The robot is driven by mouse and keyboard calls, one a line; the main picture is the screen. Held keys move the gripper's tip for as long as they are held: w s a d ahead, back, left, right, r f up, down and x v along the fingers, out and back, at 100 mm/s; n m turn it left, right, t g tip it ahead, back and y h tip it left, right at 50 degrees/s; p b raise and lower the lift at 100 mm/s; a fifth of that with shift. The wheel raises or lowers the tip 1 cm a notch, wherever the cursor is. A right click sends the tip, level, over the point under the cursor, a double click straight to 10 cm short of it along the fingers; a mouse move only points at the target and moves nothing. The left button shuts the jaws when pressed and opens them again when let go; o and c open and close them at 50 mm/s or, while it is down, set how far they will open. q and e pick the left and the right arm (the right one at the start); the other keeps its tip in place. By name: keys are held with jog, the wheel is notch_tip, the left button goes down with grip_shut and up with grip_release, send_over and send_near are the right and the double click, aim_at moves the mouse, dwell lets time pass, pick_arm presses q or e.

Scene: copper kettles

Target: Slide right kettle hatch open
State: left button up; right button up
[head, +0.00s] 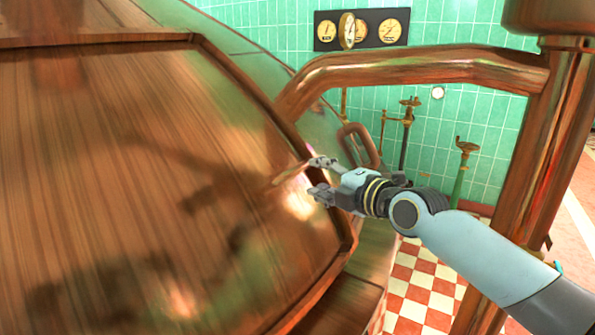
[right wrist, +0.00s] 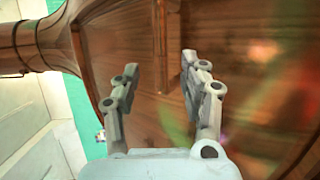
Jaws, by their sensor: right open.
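The copper kettle hatch (head: 120,130) is a large, shiny brown panel with a raised frame, filling the left of the head view. It shows no visible gap. A slim copper handle (head: 291,174) stands out near its right edge. My right gripper (head: 316,177) is at the hatch's right edge with its fingers apart, pointing left at the handle. In the right wrist view the handle (right wrist: 168,45) shows as an upright bar between the two open fingers. I cannot tell whether either finger touches it. My left gripper is not in view.
A thick copper pipe (head: 420,68) arches from the kettle to an upright column (head: 545,150) at the right, above my right arm. Gauges (head: 382,30) hang on the green tiled wall. Valves (head: 466,150) stand behind. The checkered floor (head: 422,285) shows below.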

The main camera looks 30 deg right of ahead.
aim_at(300, 171)
jog(key=w, duration=0.5)
jog(key=w+a+f, duration=0.1)
jog(key=w, duration=0.2)
jog(key=shift+f, duration=0.1)
grip_shut()
